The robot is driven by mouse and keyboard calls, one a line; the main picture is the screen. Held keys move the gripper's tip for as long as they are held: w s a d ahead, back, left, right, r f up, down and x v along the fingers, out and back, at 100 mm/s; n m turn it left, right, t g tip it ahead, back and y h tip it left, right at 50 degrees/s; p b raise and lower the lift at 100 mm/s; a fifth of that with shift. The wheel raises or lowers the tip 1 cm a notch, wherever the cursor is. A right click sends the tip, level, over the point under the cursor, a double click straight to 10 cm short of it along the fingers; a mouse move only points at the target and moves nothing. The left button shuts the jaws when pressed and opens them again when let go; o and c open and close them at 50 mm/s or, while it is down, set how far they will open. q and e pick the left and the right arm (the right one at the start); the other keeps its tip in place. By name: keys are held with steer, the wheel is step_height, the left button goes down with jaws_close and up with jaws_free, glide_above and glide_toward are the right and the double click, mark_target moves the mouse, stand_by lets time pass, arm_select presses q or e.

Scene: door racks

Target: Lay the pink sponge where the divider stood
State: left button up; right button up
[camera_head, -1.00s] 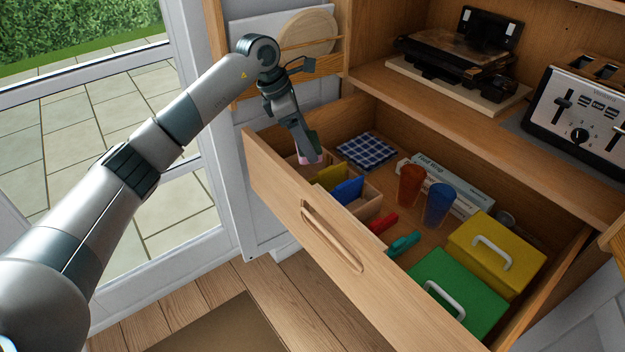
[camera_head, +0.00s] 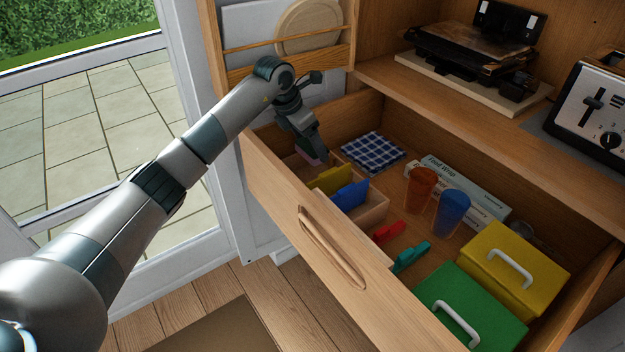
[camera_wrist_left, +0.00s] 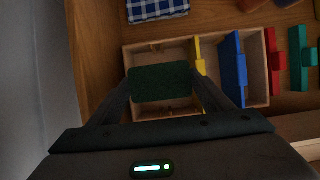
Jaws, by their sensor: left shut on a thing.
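The sponge (camera_head: 307,150) shows as a small pink and dark patch at my left gripper (camera_head: 314,152). In the left wrist view its dark green face (camera_wrist_left: 162,84) is between the two fingers, which are shut on it. It is over the left compartment of the wooden divider box (camera_wrist_left: 146,52), at the drawer's left end; whether it touches the box floor I cannot tell. A yellow divider (camera_head: 331,180) and a blue divider (camera_head: 349,195) stand upright in the box, to the right of the sponge. My right gripper is not in view.
The open drawer (camera_head: 275,190) also holds a checked cloth (camera_head: 373,152), red (camera_head: 388,233) and teal (camera_head: 411,257) pieces, orange (camera_head: 420,187) and blue (camera_head: 452,212) cups, and yellow (camera_head: 515,265) and green (camera_head: 470,310) lidded boxes.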

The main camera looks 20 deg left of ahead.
arm_select(q)
step_height(320, 180, down, 6)
steer(key=shift+f+p, duration=0.15)
steer(key=shift+p, duration=0.3)
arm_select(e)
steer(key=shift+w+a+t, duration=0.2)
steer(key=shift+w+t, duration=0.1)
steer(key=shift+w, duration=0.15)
arm_select(q)
steer(key=shift+f, duration=0.15)
step_height(320, 180, down, 3)
steer(key=shift+r, duration=0.2)
steer(key=shift+f, duration=0.45)
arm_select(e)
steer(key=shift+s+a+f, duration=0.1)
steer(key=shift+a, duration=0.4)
arm_select(q)
steer(key=shift+f, duration=0.15)
